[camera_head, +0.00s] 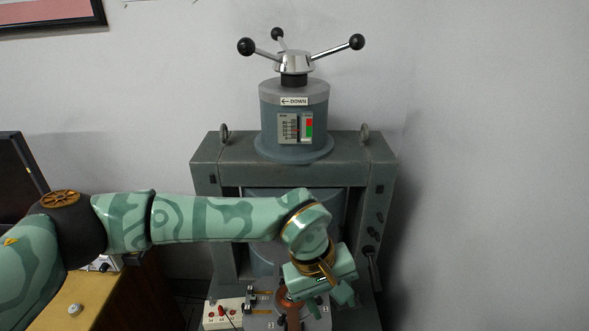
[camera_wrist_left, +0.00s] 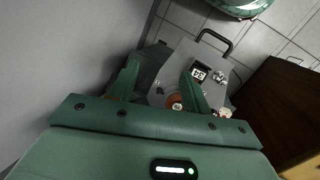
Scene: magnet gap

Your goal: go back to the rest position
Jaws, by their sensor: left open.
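My left arm reaches in from the left across the front of the grey-green magnet frame (camera_head: 378,180). My left gripper (camera_head: 322,298) is open, low in front of the frame and beside an orange-brown round part (camera_head: 286,304). In the left wrist view, the two fingers of the left gripper (camera_wrist_left: 160,82) stand apart with nothing seen held. Beyond them are a grey plate (camera_wrist_left: 212,60) and an orange round part (camera_wrist_left: 176,103), partly hidden by a finger. My arm hides part of the magnet's middle. My right gripper is in neither view.
A three-armed handle (camera_head: 294,62) with black knobs tops the magnet's cylinder, above a "DOWN" label and a red-green gauge (camera_head: 296,128). A white box with red terminals (camera_head: 222,313) stands low left of the gripper. A wooden desk (camera_head: 85,300) is at left. Bare wall lies right.

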